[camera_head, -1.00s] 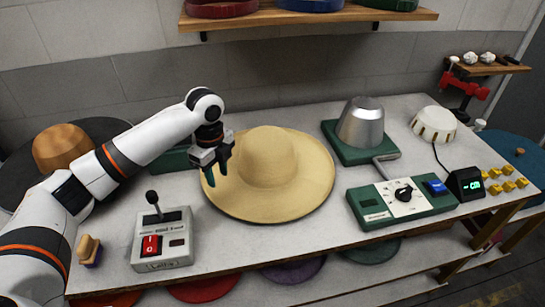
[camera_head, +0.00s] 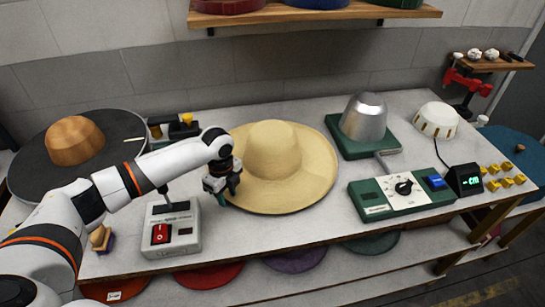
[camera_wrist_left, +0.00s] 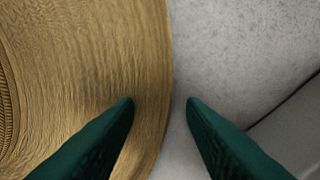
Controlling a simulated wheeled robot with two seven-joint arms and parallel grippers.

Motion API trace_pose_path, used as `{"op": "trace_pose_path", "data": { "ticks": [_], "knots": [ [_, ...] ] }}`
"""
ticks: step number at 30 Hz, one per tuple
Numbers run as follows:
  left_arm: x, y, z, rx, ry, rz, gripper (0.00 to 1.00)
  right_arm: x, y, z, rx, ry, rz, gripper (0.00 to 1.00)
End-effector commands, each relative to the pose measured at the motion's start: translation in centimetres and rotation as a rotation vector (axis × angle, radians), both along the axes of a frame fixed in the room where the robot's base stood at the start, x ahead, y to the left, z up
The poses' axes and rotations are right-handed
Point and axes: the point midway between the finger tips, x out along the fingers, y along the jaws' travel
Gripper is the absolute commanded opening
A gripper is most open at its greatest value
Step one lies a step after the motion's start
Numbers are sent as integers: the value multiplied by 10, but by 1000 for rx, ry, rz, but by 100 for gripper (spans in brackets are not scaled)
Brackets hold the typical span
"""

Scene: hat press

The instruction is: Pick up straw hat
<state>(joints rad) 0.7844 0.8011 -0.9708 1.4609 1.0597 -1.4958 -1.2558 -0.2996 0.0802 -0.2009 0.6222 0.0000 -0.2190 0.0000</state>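The straw hat (camera_head: 285,150), tan with a wide brim and round crown, lies crown up on the grey table (camera_head: 300,228). My left gripper (camera_head: 227,193) is low at the hat's left brim edge, fingers pointing down. In the left wrist view the brim (camera_wrist_left: 90,60) fills the left side. The two green fingertips (camera_wrist_left: 160,103) are apart, one over the brim and one over bare table, with the brim's edge between them. I cannot tell whether either finger touches the hat. My right gripper is not in view.
A grey control box (camera_head: 171,232) with a lever and red switch stands left of the hat. A green press base with a metal dome (camera_head: 364,118) and a green control panel (camera_head: 402,193) stand to the right. A wooden shelf (camera_head: 320,15) hangs behind.

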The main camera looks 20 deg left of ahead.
Motion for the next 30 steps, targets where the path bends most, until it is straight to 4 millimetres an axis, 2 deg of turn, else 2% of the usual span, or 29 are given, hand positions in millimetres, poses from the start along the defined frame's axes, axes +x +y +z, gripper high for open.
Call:
{"op": "trace_pose_path", "data": {
  "ticks": [2, 9, 22, 26, 30],
  "knots": [
    [0, 0, 0, 0, 0, 0, 37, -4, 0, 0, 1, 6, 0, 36],
    [0, 0, 1, 0, 0, 0, 0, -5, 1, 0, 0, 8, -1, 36],
    [1, 0, 6, 1, -2, 1, 0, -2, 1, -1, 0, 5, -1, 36],
    [1, 1, 18, 1, -3, 1, 0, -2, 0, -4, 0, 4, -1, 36],
    [2, 0, 42, 0, -6, 0, 0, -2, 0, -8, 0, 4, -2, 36]
  ]
}}
